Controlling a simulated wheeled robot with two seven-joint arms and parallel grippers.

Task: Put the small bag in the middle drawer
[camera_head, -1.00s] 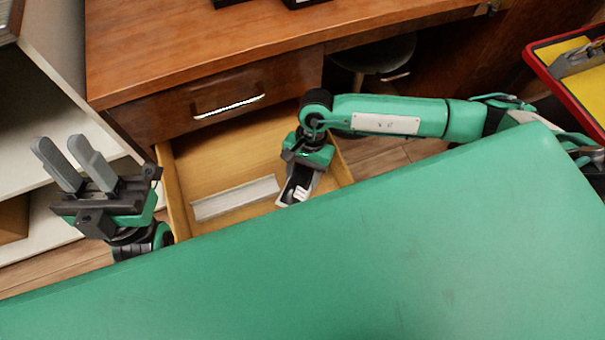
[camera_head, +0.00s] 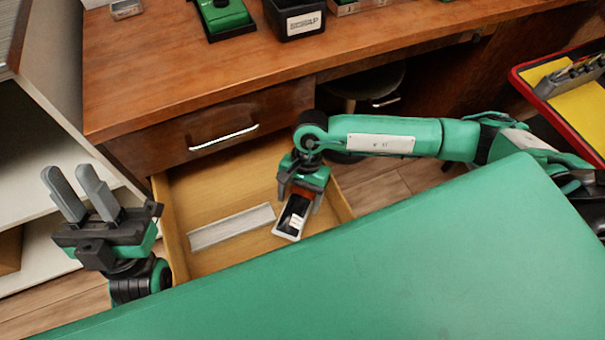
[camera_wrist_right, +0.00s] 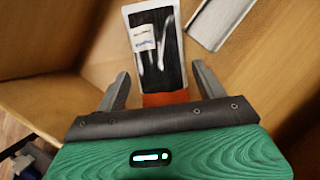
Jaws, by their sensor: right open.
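The small bag (camera_head: 294,215), dark with a pale edge and a white label, is at the open drawer (camera_head: 225,185), below my right gripper. It also shows in the right wrist view (camera_wrist_right: 156,48), beyond the fingers and apart from both of them, over the drawer's wooden floor. My right gripper (camera_head: 298,202) is open, with its fingers at either side of the bag's near end. An orange-red part (camera_wrist_right: 165,98) shows between the fingers. My left gripper (camera_head: 72,188) is open and empty, to the left of the drawer, fingers pointing up.
A pale flat strip (camera_head: 232,227) lies in the drawer, left of the bag. A closed drawer (camera_head: 225,125) with a metal handle sits above, under the wooden desk top (camera_head: 200,70). A red tray (camera_head: 560,110) with a yellow bottom is at the right.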

